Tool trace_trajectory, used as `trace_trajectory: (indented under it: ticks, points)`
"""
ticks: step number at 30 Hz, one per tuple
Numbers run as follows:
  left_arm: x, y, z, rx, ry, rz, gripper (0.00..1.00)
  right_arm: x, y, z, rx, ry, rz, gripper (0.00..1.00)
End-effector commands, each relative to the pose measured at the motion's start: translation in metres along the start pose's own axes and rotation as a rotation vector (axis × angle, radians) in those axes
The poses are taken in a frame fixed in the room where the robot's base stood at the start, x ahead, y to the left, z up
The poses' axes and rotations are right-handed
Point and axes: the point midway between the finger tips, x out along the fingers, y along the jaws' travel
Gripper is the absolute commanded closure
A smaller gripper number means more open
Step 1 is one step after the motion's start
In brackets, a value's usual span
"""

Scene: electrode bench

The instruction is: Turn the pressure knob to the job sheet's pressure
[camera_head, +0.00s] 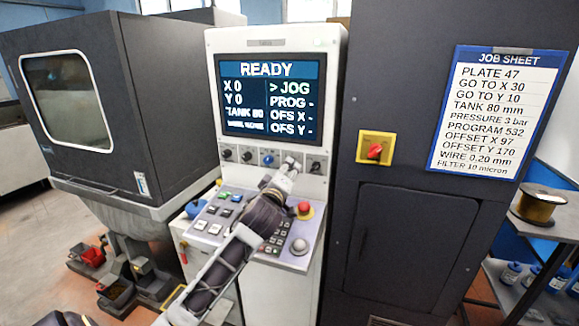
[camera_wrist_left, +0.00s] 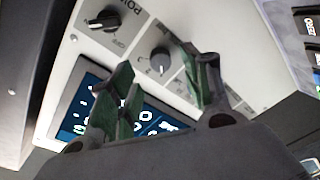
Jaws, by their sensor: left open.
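The job sheet (camera_head: 496,112) on the dark cabinet reads "PRESSURE 3 bar". A second knob (camera_wrist_left: 103,21) has a label starting "PO". I cannot tell which knob is the pressure knob.
Below the knobs, a sloped panel carries buttons, a red emergency button (camera_head: 305,208) and a grey round knob (camera_head: 299,246). A red switch on a yellow plate (camera_head: 375,148) is on the cabinet to the right. A spool (camera_head: 538,205) stands on the shelf at far right.

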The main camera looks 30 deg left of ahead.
Motion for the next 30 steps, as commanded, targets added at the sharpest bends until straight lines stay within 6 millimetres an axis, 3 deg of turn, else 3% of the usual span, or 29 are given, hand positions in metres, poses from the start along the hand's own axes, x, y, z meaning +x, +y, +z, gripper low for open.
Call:
trace_trajectory:
  ticks: [12,27,30]
  points:
    - [0.036,0.001,-0.001,0.002,0.001,0.0,0.52,-0.009,-0.004,-0.001,0.002,0.001,-0.004,0.6]
    - [0.042,-0.001,0.0,0.0,0.001,-0.001,0.52,-0.01,-0.002,-0.001,0.001,0.0,-0.002,0.6]
    - [0.042,-0.001,0.0,0.0,0.001,-0.001,0.64,-0.01,-0.001,-0.001,0.0,0.0,-0.001,0.6]
